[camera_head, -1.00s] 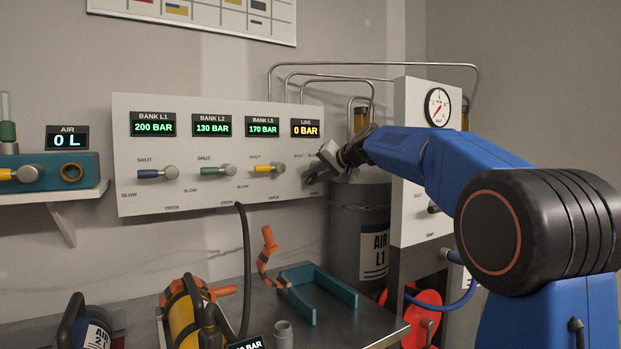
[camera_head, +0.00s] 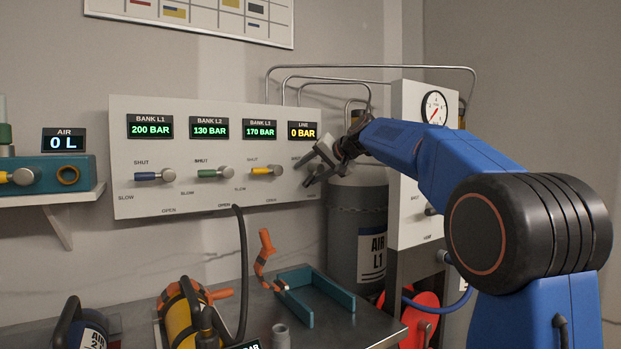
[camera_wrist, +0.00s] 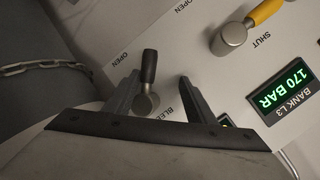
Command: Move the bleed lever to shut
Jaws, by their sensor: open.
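The bleed lever (camera_wrist: 149,68) has a black handle and a grey round hub; in the wrist view the handle points up, close to the OPEN mark. The BLEED label is partly covered by a finger. In the head view the lever (camera_head: 310,181) is small and dark at the panel's lower right corner, close beside my gripper (camera_head: 318,164). My gripper (camera_wrist: 158,88) is open, with one finger on each side of the lever in the wrist view. I cannot tell whether either finger touches it.
The white panel (camera_head: 215,185) carries the yellow L3 lever (camera_head: 262,170), green L2 lever (camera_head: 209,173) and blue L1 lever (camera_head: 147,176). The line display (camera_head: 303,131) reads 0 BAR. A grey cylinder (camera_head: 358,210) with a chain (camera_wrist: 42,66) stands right of the panel.

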